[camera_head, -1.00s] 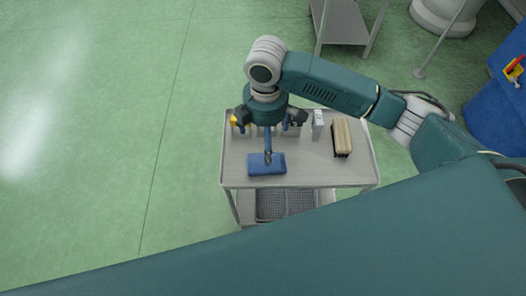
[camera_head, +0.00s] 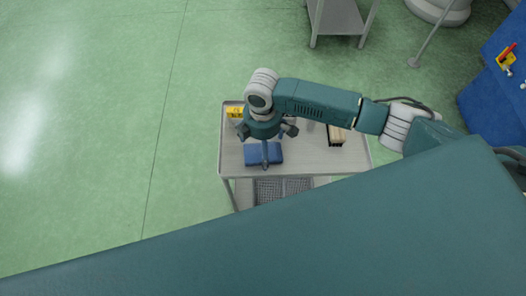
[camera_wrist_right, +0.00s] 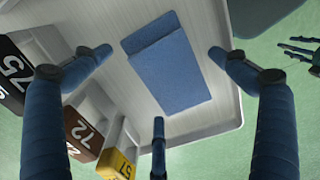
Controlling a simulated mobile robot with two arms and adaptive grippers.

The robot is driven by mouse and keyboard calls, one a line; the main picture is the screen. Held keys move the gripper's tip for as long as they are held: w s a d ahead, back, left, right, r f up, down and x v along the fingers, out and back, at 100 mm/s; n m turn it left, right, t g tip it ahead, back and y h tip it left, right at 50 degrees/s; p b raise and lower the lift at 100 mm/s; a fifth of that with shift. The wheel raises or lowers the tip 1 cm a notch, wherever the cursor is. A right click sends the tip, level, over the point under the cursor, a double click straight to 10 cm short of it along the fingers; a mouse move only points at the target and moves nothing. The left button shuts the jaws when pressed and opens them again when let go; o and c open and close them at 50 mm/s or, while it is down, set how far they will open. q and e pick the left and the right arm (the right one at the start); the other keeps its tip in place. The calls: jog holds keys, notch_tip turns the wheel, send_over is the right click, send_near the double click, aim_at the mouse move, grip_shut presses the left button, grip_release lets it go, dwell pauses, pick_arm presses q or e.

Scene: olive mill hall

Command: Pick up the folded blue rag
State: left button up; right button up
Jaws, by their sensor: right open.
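The folded blue rag (camera_head: 262,154) lies flat on the top of a grey cart (camera_head: 310,162), near its front left part. It also shows in the right wrist view (camera_wrist_right: 168,68), lying free on the pale surface. My right gripper (camera_head: 266,150) is above the rag, fingers pointing down. In the wrist view the open blue fingers (camera_wrist_right: 158,62) stand on either side of the rag, with a third finger at the bottom of the picture, and nothing is between them. The fingers do not visibly touch the rag.
Number blocks stand beside the rag: a yellow one marked 57 (camera_wrist_right: 117,160), a brown one marked 72 (camera_wrist_right: 82,135) and a dark one marked 75 (camera_wrist_right: 12,75). A brush (camera_head: 336,134) lies at the cart's right. The cart's lower shelf holds a wire basket (camera_head: 283,188).

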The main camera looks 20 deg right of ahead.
jog(key=c, duration=1.3)
pick_arm(q)
jog(key=shift+s+a, duration=0.1)
jog(key=shift+s, duration=0.6)
pick_arm(e)
jog(key=shift+o, duration=0.2)
jog(key=shift+r, duration=0.1)
pick_arm(q)
jog(key=shift+w+f+b, duration=0.25)
jog(key=shift+f+b, duration=0.9)
jog(key=shift+f, duration=0.05)
pick_arm(e)
notch_tip(320, 180, up, 20)
